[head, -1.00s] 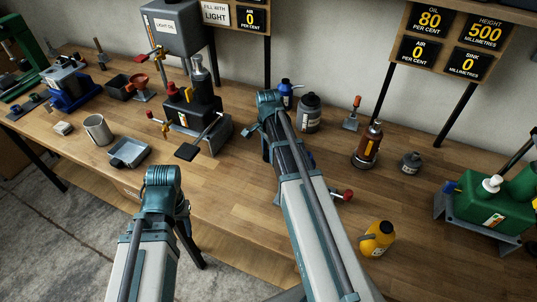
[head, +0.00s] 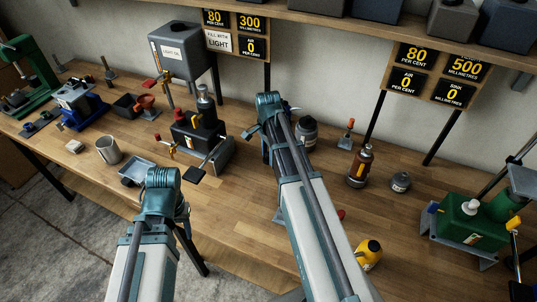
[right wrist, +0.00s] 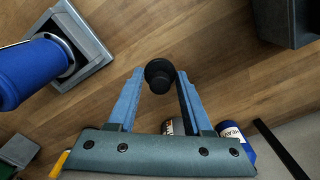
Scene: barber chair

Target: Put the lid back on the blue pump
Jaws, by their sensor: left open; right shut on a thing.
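My right gripper (right wrist: 159,76) is shut on a small black round lid (right wrist: 159,77), which sits between its fingertips above the wooden bench. In the right wrist view the blue pump (right wrist: 25,75) shows as a blue cylinder beside a square grey base (right wrist: 92,50), to the left of the fingers and apart from the lid. The head view does not show the blue pump clearly; my right arm (head: 300,190) covers that part of the bench. My left gripper (head: 180,208) is at the bench's front edge, empty as far as I see, its fingers mostly hidden by its wrist.
A blue bottle (right wrist: 236,135) and a grey bottle (right wrist: 175,127) stand beyond my right gripper. A black pump (head: 195,135), a brown bottle (head: 361,165), a yellow bottle (head: 368,254) and a green pump (head: 470,220) stand around. Bench (head: 240,200) between my arms is clear.

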